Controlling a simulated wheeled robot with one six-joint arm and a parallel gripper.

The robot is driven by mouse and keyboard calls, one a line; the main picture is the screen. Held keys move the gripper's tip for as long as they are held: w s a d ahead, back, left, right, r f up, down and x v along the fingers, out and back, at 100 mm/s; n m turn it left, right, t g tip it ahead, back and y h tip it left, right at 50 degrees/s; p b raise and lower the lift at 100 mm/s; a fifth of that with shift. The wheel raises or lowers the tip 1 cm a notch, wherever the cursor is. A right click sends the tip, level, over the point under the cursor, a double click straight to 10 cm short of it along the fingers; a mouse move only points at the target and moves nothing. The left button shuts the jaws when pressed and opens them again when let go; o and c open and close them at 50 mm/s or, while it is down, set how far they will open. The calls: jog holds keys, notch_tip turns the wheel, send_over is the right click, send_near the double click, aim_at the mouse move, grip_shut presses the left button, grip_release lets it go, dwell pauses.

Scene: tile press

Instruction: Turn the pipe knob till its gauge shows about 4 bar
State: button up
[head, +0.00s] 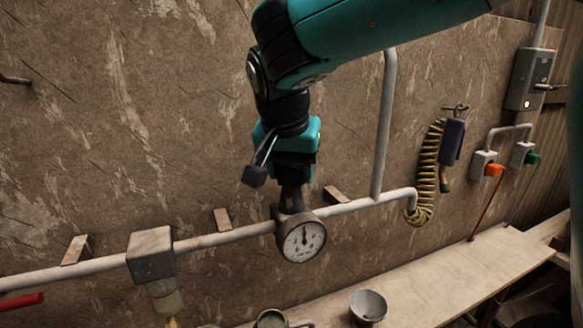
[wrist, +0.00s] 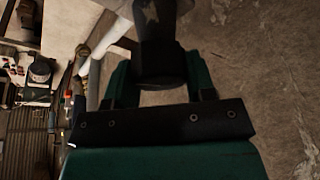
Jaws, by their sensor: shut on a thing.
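The round gauge (head: 303,241) hangs on the wall pipe (head: 235,236) in the head view. It has a white face and a dark rim, and its needle points nearly straight up. The numbers are too small to read surely. The dark pipe knob (head: 291,201) stands just above the gauge, mostly covered by my gripper (head: 292,184), which reaches down onto it. In the wrist view the dark knob (wrist: 160,65) sits between the green fingers of my gripper (wrist: 160,78), which is shut on it. The gauge face is not readable in the wrist view.
A square metal box (head: 151,255) with a valve below it sits on the pipe to the left. A vertical pipe (head: 385,125) rises right of my gripper. A coiled yellow hose (head: 427,170) hangs further right. A bench (head: 450,270) with a metal bowl (head: 368,306) lies below.

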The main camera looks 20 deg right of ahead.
jog(key=o, duration=0.9)
jog(key=shift+o, duration=0.2)
jog(key=shift+r, duration=0.1)
jog(key=p+v, duration=0.4)
jog(key=v, duration=1.3)
jog(key=shift+r, duration=0.15)
